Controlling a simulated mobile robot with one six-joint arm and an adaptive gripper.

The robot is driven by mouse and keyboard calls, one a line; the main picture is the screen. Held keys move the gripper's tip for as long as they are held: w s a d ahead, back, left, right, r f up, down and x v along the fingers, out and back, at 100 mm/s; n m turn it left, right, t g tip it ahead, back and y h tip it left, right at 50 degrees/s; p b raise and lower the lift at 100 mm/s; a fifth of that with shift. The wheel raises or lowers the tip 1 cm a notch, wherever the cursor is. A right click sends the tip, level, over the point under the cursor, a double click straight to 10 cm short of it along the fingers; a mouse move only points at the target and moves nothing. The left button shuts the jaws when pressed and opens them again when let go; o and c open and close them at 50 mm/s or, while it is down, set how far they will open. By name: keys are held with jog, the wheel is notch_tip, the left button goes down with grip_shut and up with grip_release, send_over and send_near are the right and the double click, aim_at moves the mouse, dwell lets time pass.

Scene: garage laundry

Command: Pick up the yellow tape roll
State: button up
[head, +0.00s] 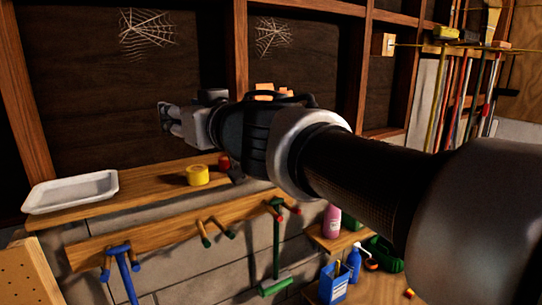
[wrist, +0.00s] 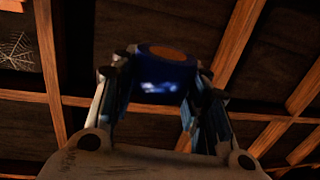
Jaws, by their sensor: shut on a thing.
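The yellow tape roll (head: 197,175) lies on the wooden shelf (head: 140,188) in the head view, right of a white tray. My gripper (head: 168,118) is above the shelf, up and left of the yellow roll and apart from it. In the wrist view my gripper (wrist: 160,90) is shut on a dark blue round thing (wrist: 158,85) with an orange-brown middle, which looks like a blue tape roll. In the head view the held thing is hidden or too small to make out.
The white tray (head: 72,192) is at the shelf's left end. A red roll (head: 224,162) sits just behind the yellow one. Blue and green handled tools hang below the shelf. A pink bottle (head: 332,221) stands on a lower ledge. Wooden studs (head: 238,50) rise behind my arm.

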jog(key=w+d+f+m+t+h, duration=0.1)
jog(key=w+d+f+m+h, duration=0.2)
jog(key=d+f, duration=0.8)
jog(key=w+d+f+m+t+h, duration=0.15)
jog(key=d+f+h, duration=0.25)
jog(key=d+f, duration=0.7)
jog(key=w+d+f+m+t+h, duration=0.2)
jog(key=d+f+m+h, duration=0.35)
jog(key=f, duration=0.95)
notch_tip(320, 180, down, 33)
jog(key=d+n+y+b, duration=0.1)
jog(key=d+n+b, duration=0.1)
jog(key=b, duration=3)
jog(key=shift+f, duration=0.2)
